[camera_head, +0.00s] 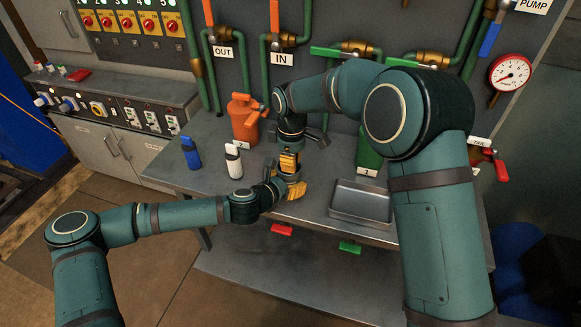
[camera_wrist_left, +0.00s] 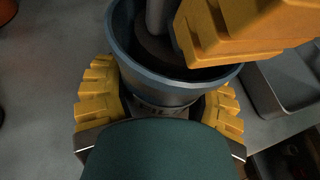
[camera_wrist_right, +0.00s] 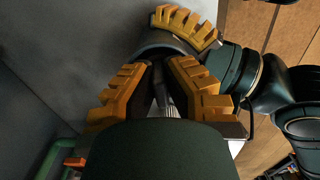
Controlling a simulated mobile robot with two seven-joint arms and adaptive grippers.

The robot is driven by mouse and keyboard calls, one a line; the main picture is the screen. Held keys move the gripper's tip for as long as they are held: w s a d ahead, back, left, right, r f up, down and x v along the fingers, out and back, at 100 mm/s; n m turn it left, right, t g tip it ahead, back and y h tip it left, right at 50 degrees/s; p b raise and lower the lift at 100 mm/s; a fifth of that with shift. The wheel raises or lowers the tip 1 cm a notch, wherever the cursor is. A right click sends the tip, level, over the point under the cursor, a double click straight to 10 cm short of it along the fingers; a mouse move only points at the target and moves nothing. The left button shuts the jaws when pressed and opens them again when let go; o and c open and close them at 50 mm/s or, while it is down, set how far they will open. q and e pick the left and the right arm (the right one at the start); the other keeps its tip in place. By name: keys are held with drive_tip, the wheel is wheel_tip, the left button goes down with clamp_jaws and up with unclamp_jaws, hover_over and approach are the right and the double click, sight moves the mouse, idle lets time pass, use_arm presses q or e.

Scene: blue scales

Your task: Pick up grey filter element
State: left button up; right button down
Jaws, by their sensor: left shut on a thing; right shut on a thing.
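A blue-grey round housing (camera_wrist_left: 125,45) stands upright between the yellow fingers of my left gripper (camera_head: 287,190), which is shut on it from the side. The left wrist view shows its open top, with a dark inside and a grey upright stem, seemingly the grey filter element (camera_wrist_left: 156,18). My right gripper (camera_head: 289,162) reaches down from above over the housing. Its yellow fingers are closed around a narrow grey part (camera_wrist_right: 160,92), seemingly of the same element. The lower part of the element is hidden by the housing and fingers.
On the grey table (camera_head: 300,210) stand a blue bottle (camera_head: 191,153), a white bottle (camera_head: 234,160) and an orange jug (camera_head: 243,120) to the left. A shallow metal tray (camera_head: 335,212) and a green container (camera_head: 367,158) are to the right. Pipes and valves line the back wall.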

wheel_tip(320, 180, up, 18)
idle(0.4)
drive_tip(key=shift+f, duration=0.1)
use_arm(q)
drive_tip(key=o, duration=1.3)
drive_tip(key=shift+o, duration=0.2)
